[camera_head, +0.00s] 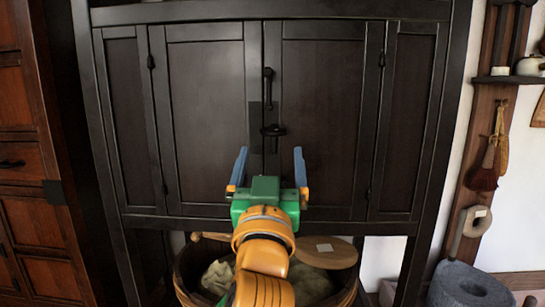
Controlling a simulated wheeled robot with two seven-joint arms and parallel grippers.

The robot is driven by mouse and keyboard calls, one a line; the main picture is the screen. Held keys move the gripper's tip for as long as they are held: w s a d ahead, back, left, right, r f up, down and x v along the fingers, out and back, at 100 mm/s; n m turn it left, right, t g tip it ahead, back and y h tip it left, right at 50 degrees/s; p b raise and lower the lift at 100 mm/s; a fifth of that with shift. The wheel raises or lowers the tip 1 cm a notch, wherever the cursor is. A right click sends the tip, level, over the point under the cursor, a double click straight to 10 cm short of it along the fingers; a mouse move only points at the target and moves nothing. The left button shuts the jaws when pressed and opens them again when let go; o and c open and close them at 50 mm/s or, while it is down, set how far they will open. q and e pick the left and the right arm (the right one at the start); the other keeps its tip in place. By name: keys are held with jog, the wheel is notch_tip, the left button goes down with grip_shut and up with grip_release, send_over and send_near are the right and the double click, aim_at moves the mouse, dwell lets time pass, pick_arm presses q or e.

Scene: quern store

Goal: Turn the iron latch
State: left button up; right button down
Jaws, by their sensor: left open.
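The iron latch (273,130) is a small dark piece on the seam between the two middle doors of a dark wooden cabinet (330,115). It seems to lie roughly level, pointing right. A dark upright handle (268,87) sits above it. My left gripper (269,165) is in front of the doors, below the latch in the picture. Its two blue fingers are spread wide, with nothing between them. The latch shows above and between the fingers, apart from them. My right gripper is not in view.
A wooden tub (183,284) with a pale sack and a round wooden board (327,253) stands under the cabinet. A reddish wooden chest (37,220) is at the left. A wall rack with a brush (485,176) and a grey stone (466,286) are at the right.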

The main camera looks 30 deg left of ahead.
aim_at(273, 141)
pick_arm(q)
jog(key=p+x, duration=0.3)
jog(key=x, duration=0.3)
jog(key=shift+w+a+r, duration=0.15)
jog(key=shift+w+a, duration=0.15)
jog(key=shift+w, duration=0.15)
jog(key=shift+s, duration=0.1)
jog(key=shift+c, duration=0.4)
jog(key=c, duration=1.3)
